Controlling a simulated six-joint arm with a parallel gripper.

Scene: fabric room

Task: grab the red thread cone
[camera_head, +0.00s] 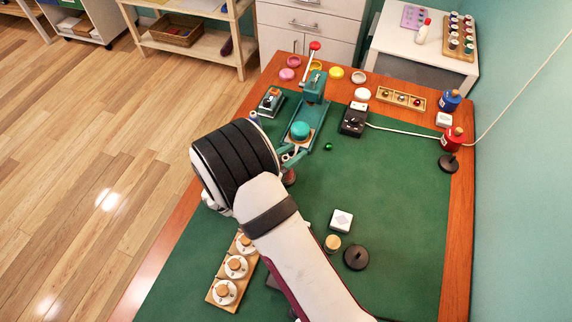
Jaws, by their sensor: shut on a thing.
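My arm reaches up the table from the bottom, and its thick black-banded wrist hides much of my gripper (289,160). Teal finger parts show just right of the wrist, shut on a small dark red thing. This red thing, which looks like the red thread cone (289,176), shows only in part beside the wrist. Its full shape, and whether it touches the mat, cannot be told.
A teal press (314,88) with a red-knobbed lever stands just beyond my gripper. A black box (354,120) with a white cord is to its right. The green mat's (395,195) right middle is mostly clear.

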